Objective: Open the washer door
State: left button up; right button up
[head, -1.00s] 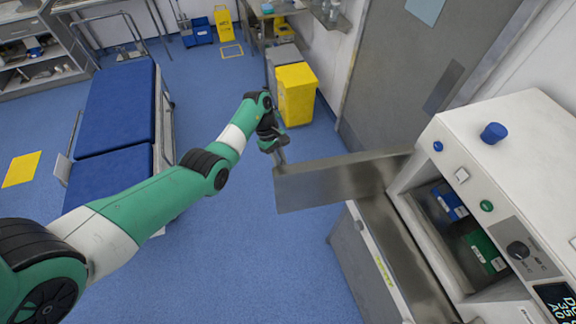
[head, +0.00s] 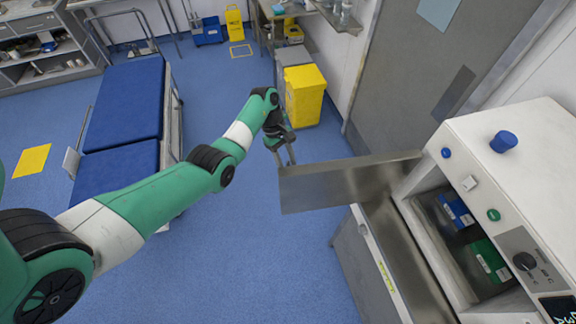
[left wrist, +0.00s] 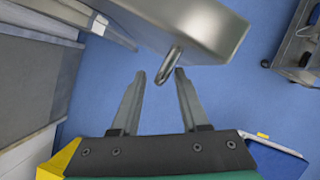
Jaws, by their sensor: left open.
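The washer (head: 535,165) is the white machine at the right in the head view. Its metal door (head: 335,185) stands swung open, sticking out to the left from the chamber. Blue and green boxes (head: 488,258) show inside. My left gripper (head: 287,160) is at the door's outer end. In the left wrist view the door (left wrist: 195,25) spans the top, with a curved metal handle (left wrist: 168,66) on it. My left gripper (left wrist: 160,75) is open, its fingertips on either side of the handle's lower end. Contact cannot be told. My right gripper is not in view.
A yellow bin (head: 304,95) stands behind my left gripper. A blue-padded operating table (head: 125,110) is at the left. A grey room door (head: 410,70) is behind the washer. Blue floor (head: 265,260) in front of the door is clear.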

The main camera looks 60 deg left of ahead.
pick_arm(q)
jog(key=p+v, duration=0.2)
jog(key=v, duration=0.8)
jog(key=shift+p, duration=0.3)
